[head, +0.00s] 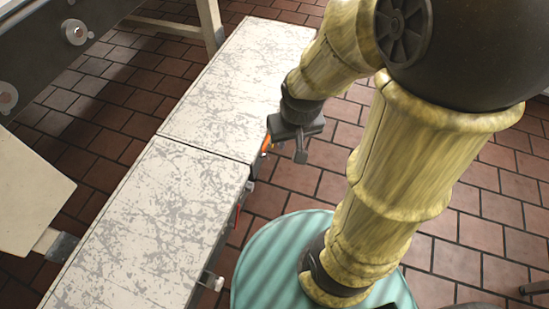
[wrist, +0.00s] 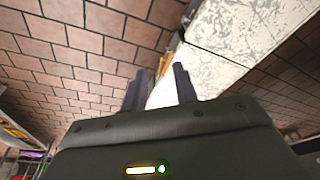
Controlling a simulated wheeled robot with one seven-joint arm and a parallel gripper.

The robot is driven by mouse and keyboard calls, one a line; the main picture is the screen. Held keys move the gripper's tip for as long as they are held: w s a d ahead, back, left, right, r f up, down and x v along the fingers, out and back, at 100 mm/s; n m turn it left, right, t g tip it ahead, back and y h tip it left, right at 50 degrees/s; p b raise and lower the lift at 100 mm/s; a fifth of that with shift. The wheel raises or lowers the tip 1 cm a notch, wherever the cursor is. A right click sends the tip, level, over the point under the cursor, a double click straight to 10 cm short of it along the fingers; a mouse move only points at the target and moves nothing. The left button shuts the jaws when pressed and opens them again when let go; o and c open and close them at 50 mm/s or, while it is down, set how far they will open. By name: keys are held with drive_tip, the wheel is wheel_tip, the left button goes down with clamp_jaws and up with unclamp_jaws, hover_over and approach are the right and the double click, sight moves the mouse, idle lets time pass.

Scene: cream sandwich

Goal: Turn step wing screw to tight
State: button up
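The step appears to be the long white, scratched bench (head: 165,215) with two top panels, running diagonally through the head view. An orange part (head: 266,144) shows at its right edge, close to my gripper (head: 288,146). It also appears as an orange strip in the wrist view (wrist: 166,66), just beyond the fingers. I cannot tell whether it is the wing screw. In the wrist view my gripper (wrist: 161,88) has its two dark fingers apart with nothing visible between them. It hangs beside the bench's right edge.
A bracket with a pale knob (head: 213,281) juts from the bench's near right side, and a red part (head: 237,216) shows above it. A cream panel (head: 30,195) and dark frame (head: 45,45) stand at left. Brown floor tiles (head: 470,230) are open at right.

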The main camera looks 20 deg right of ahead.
sight(269, 157)
drive_tip(key=w+d+f+m+t+y+b, duration=0.2)
drive_tip(key=f+m, duration=0.5)
drive_tip(key=f, duration=0.6)
drive_tip(key=w+d+f+m+t+y+b, duration=0.3)
drive_tip(key=d+f+m+y+b, duration=0.4)
drive_tip(key=f, duration=0.6)
drive_tip(key=w+d+f+m+t+y+b, duration=0.3)
drive_tip(key=f+m, duration=0.5)
drive_tip(key=f, duration=0.5)
drive_tip(key=w+d+y+b, duration=0.1)
drive_tip(key=d+y, duration=0.1)
drive_tip(key=d, duration=0.1)
drive_tip(key=shift+w+d+f+m+y, duration=0.15)
drive_tip(key=shift+w+d+m+y, duration=0.05)
drive_tip(key=shift+d+m+y, duration=0.1)
drive_tip(key=shift+a, duration=0.1)
drive_tip(key=b+x, duration=0.7)
drive_tip(key=x, duration=0.9)
drive_tip(key=shift+a+f, duration=0.1)
drive_tip(key=shift+f, duration=0.1)
drive_tip(key=shift+w+a+r+b, duration=0.15)
drive_tip(key=shift+w+a+b, duration=0.25)
drive_tip(key=shift+a, duration=0.1)
